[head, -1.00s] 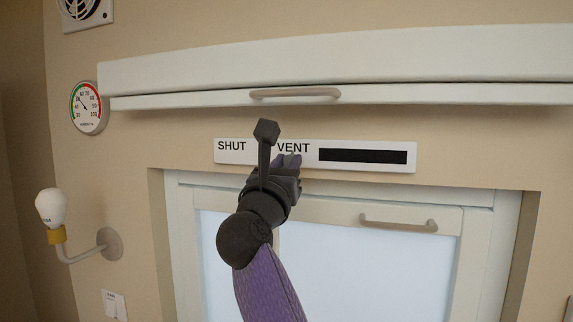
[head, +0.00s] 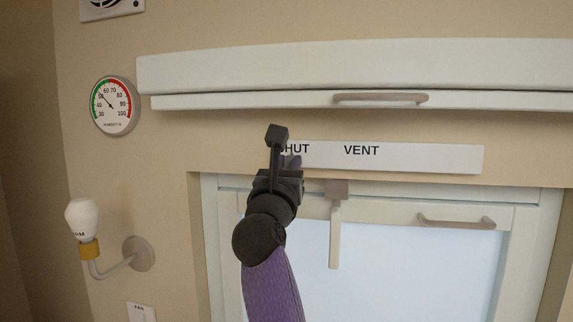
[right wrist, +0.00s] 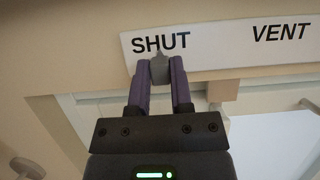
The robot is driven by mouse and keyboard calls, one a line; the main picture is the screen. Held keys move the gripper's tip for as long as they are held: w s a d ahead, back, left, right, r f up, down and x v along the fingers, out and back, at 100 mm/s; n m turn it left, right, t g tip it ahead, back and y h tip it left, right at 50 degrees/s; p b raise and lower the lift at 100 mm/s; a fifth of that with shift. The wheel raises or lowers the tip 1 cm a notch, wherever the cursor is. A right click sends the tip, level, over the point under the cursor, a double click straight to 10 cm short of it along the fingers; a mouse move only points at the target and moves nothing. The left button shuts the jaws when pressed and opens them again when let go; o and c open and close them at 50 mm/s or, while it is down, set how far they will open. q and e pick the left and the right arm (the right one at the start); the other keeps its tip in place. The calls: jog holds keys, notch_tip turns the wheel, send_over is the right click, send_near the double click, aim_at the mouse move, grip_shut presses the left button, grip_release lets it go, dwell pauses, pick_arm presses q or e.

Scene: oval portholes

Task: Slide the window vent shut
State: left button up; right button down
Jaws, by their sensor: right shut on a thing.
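The window vent (head: 420,156) is a long white strip above the window, lettered SHUT at the left and VENT to its right; it also shows in the right wrist view (right wrist: 222,40). No dark slot shows on the strip's visible face. My right gripper (head: 289,162) is at the strip's left end, over the start of SHUT. In the right wrist view my right gripper (right wrist: 159,78) has its purple fingers shut on a small grey knob (right wrist: 158,66) at the strip's lower edge, just under SHUT. My left gripper is not in view.
A white overhead box (head: 230,75) with a grey bar handle (head: 380,99) juts out above the vent. The window (head: 400,265) below has a handle (head: 456,221) and a small latch (head: 335,215). A round humidity gauge (head: 114,105) and a bulb lamp (head: 82,218) are on the left wall.

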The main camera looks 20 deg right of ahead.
jog(key=c, duration=0.8)
grip_release()
jog(key=shift+a, duration=0.15)
jog(key=shift+o, duration=1.4)
jog(key=shift+w+a, duration=0.15)
jog(key=shift+a, duration=0.05)
jog(key=shift+d, duration=0.15)
jog(key=shift+s+f, duration=0.1)
jog(key=shift+s, duration=0.1)
jog(key=b+v, duration=0.4)
jog(key=v, duration=0.5)
jog(key=shift+s+a+b, duration=0.2)
jog(key=shift+s+b, duration=0.05)
jog(key=shift+b, duration=0.15)
jog(key=shift+f, duration=0.1)
